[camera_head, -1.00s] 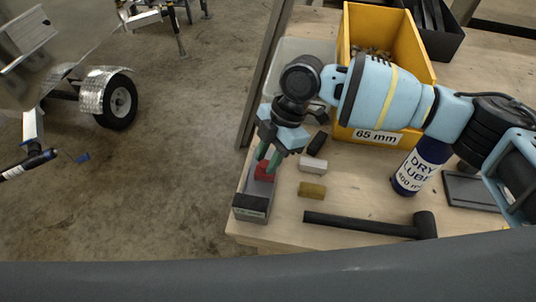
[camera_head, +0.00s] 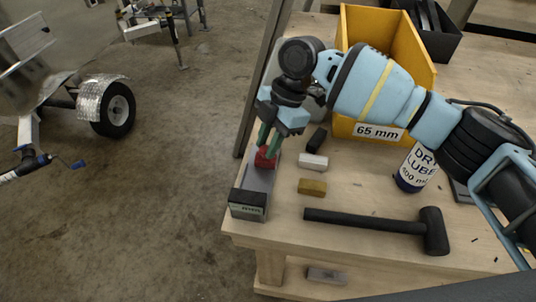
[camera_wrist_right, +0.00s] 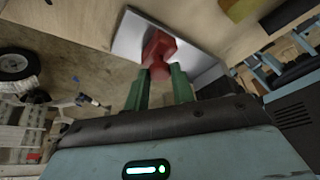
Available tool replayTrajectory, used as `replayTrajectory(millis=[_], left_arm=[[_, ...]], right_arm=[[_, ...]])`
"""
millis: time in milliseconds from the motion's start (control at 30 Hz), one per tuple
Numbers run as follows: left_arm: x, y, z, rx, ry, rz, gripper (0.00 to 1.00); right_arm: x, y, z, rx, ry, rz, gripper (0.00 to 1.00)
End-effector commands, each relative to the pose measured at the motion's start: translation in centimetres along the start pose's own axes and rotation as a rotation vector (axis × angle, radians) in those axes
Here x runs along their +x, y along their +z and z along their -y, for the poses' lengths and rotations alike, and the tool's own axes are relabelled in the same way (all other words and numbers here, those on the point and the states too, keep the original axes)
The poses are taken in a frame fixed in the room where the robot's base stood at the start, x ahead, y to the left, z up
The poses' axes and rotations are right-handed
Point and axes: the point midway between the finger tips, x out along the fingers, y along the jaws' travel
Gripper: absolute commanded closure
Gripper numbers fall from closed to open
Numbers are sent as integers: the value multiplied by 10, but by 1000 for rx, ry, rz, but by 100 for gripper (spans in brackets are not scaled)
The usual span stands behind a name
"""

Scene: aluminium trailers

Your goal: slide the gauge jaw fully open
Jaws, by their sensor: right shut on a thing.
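The gauge (camera_head: 248,207) stands near the left edge of the wooden bench, with a dark end block and small display at its near end. Its grey rail (camera_head: 260,180) runs away from the block. The red jaw (camera_head: 264,162) sits toward the far end of the rail, with bare rail between it and the block. My right gripper (camera_head: 267,149) reaches down from above, its green fingers shut on the red jaw. The wrist view shows the red jaw (camera_wrist_right: 159,48) at the fingertips (camera_wrist_right: 160,74), over the pale rail. My left gripper is out of view.
A white block (camera_head: 313,161), a brass-coloured block (camera_head: 312,187) and a black block (camera_head: 317,139) lie right of the gauge. A black mallet (camera_head: 375,222) lies in front. A yellow bin (camera_head: 420,70) and a dry lube can (camera_head: 412,170) stand behind.

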Motion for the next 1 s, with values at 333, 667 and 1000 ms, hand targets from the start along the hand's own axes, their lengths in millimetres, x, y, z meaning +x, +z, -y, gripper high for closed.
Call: replayTrajectory(millis=[333, 667, 1000], left_arm=[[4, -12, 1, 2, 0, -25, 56], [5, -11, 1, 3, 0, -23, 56], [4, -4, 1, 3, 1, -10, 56]], right_arm=[[-3, 4, -5, 0, -1, -5, 100], [-4, 4, -5, 1, 0, -4, 53], [-13, 4, -6, 1, 0, -5, 53]])
